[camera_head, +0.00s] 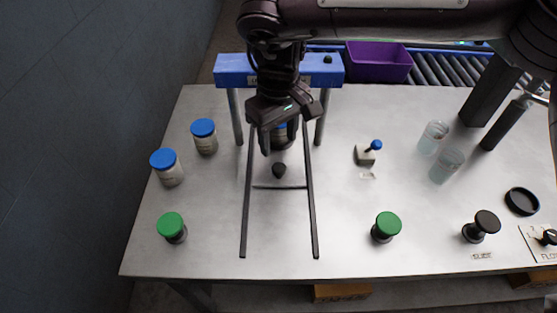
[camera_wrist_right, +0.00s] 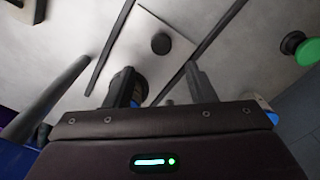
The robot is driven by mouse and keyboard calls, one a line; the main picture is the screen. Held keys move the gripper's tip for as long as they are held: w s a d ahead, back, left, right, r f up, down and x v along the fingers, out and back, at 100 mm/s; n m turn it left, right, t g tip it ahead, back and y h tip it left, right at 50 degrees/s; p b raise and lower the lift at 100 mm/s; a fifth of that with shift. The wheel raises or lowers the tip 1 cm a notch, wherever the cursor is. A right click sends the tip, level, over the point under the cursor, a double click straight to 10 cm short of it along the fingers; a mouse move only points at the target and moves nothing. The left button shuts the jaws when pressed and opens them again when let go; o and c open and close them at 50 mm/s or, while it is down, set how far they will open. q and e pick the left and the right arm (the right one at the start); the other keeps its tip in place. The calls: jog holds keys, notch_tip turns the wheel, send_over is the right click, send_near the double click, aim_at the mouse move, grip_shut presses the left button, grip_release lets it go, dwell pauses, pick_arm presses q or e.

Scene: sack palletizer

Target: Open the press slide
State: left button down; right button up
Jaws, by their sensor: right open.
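The press has a blue top beam (camera_head: 230,70) on two grey posts, with two dark rails (camera_head: 311,210) running toward the table's front. The press slide (camera_head: 292,182) is a pale plate between the rails, near the posts. A dark round knob (camera_head: 279,170) stands on it and also shows in the right wrist view (camera_wrist_right: 161,43). My right gripper (camera_head: 280,143) hangs in front of the beam, open, with its fingers short of the knob. A jar partly hidden by the gripper stands under the beam; it shows beside a finger in the wrist view (camera_wrist_right: 138,86). My left gripper is not visible.
Blue-lidded jars (camera_head: 167,168) and a green button (camera_head: 171,225) stand at left. Another green button (camera_head: 387,225), a small blue-tipped switch (camera_head: 368,153), clear cups (camera_head: 446,166) and a black knob (camera_head: 483,225) are at right. A purple bin (camera_head: 378,62) is behind. The table's front middle is clear.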

aim_at(279, 166)
jog(key=f+p, duration=0.1)
jog(key=f, duration=0.6)
jog(key=shift+s+f, duration=0.15)
jog(key=shift+s, duration=0.05)
grip_shut()
